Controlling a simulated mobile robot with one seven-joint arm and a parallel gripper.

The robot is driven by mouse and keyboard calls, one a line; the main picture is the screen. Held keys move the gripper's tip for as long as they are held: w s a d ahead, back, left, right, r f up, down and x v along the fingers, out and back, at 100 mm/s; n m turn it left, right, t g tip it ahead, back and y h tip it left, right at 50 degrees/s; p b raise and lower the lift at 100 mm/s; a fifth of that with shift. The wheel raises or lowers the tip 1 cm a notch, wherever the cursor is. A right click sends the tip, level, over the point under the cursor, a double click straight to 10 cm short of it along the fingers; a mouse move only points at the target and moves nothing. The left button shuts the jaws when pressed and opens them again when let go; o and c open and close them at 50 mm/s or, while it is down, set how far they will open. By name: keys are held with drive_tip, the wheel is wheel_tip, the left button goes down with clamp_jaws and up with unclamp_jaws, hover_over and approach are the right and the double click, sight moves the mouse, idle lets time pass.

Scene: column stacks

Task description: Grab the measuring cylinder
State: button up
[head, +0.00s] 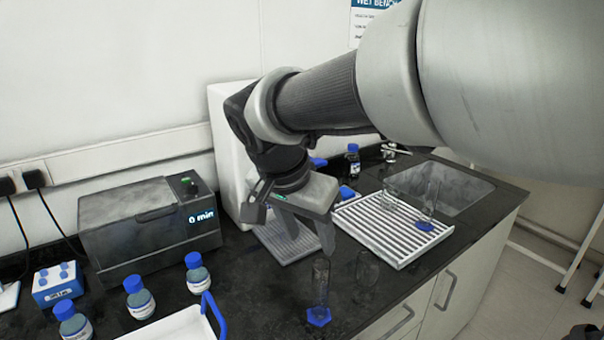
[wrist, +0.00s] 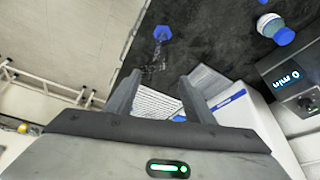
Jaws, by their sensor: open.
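A clear measuring cylinder (head: 320,285) with a blue hexagonal base stands upright on the dark bench, near its front edge. In the wrist view its blue base (wrist: 162,33) shows clearly, while its transparent body is faint. My gripper (head: 310,243) is open and empty, above and slightly behind the cylinder, apart from it. In the wrist view the spread fingers of my gripper (wrist: 161,88) point toward the cylinder, which lies beyond their tips.
A clear beaker (head: 367,268) stands just right of the cylinder. The ribbed white rack (head: 385,240) lies behind it, beside a sink (head: 455,190). Several blue-capped bottles (head: 198,274), a blue-handled tray (head: 180,326) and a grey device (head: 140,235) are on the left.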

sight(321, 267)
drive_tip(key=b+x, duration=0.1)
drive_tip(key=x, duration=1.2)
drive_tip(key=shift+w+d, duration=0.1)
drive_tip(key=shift+w, duration=0.05)
clamp_jaws()
